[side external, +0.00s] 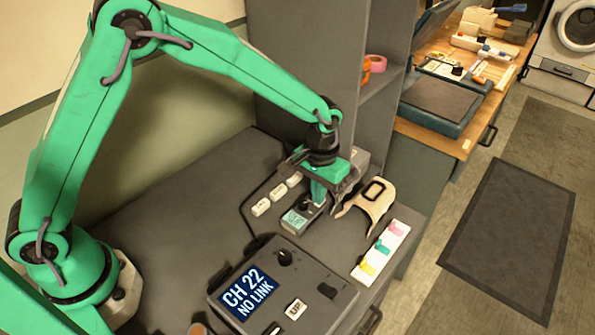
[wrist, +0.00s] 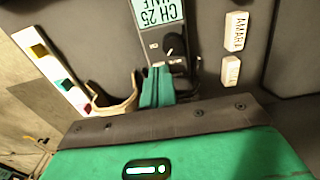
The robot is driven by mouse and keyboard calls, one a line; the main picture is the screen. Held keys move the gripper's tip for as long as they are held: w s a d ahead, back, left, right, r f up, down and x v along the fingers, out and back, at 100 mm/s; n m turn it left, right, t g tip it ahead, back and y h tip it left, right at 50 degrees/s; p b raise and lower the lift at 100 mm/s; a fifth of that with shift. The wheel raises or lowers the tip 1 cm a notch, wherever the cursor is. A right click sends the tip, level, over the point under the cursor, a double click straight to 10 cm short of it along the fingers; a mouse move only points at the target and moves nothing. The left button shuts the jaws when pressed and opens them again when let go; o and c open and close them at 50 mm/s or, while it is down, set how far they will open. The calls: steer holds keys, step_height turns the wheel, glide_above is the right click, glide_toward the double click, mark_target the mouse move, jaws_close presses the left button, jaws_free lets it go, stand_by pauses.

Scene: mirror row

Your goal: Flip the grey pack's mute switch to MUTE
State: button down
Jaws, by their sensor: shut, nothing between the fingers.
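The grey pack (side external: 292,229) lies on the dark counter below my gripper in the side view. Its pale green display (wrist: 160,12) reads CH 25, upside down, in the wrist view, with a second line partly cut off. A round black knob (wrist: 173,46) sits beside the display. My gripper (wrist: 159,70) is shut and empty, its green fingers pointing at the pack's face just past the knob. In the side view my gripper (side external: 318,203) is low over the pack; contact cannot be told. The mute switch is not clearly visible, and its setting cannot be told.
A console (side external: 337,293) showing CH 22 NO LINK stands in front. A cream cradle (side external: 374,210) and a white strip (side external: 368,267) with coloured hooks are to the right. Small white labelled blocks (side external: 261,207) lie left of the pack. A grey shelf rises behind. The left counter is bare.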

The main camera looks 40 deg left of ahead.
steer(key=shift+r, duration=3.2)
steer(key=shift+r, duration=0.15)
steer(key=s+a+r+t, duration=0.3)
steer(key=s+a+r, duration=0.5)
steer(key=a+r, duration=0.35)
steer(key=s+a+r+t, duration=0.1)
steer(key=s+a, duration=0.2)
steer(key=s, duration=0.4)
steer(key=s+a+r+t, duration=0.1)
steer(key=s+a+r, duration=0.1)
steer(key=s+a, duration=0.2)
steer(key=s, duration=0.3)
steer(key=shift+s+a+t, duration=0.15)
steer(key=shift+s+t, duration=0.15)
